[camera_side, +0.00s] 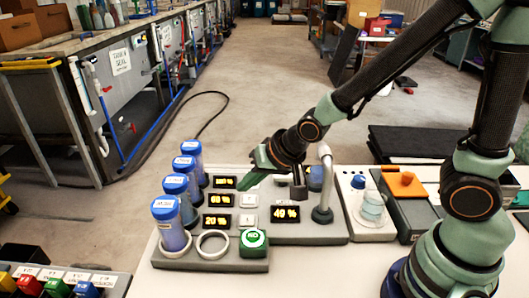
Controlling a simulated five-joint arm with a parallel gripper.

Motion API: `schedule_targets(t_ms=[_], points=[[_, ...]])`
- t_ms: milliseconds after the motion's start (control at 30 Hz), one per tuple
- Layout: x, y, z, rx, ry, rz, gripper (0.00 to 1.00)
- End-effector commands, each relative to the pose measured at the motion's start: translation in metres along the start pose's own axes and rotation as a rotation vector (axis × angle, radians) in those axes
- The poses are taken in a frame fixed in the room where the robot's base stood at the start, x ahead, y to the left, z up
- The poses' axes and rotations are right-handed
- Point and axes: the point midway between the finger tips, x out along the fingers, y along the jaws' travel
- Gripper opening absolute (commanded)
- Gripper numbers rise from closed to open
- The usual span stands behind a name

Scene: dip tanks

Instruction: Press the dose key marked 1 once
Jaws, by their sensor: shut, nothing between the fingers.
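Small pale keys sit beside the left displays, one upper key (249,200) and one lower key (247,220). Their marks are too small to read, so I cannot tell which is 1.
Several blue-lidded tubes (173,231) stand left of the displays. A grey curved spout (325,180) rises close right of my gripper. A small clear bottle (372,208) stands further right.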

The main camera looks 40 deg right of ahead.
Motion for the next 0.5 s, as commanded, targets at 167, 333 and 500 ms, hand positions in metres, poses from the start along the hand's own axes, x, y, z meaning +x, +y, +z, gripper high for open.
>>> schedule_targets(t_ms=[167, 333, 500], points=[[0.019, 0.011, 0.013, 0.000, -0.006, 0.006, 0.00], [0.037, 0.020, 0.023, 0.000, -0.005, 0.005, 0.00], [0.050, 0.026, 0.029, 0.000, -0.003, 0.003, 0.00]])
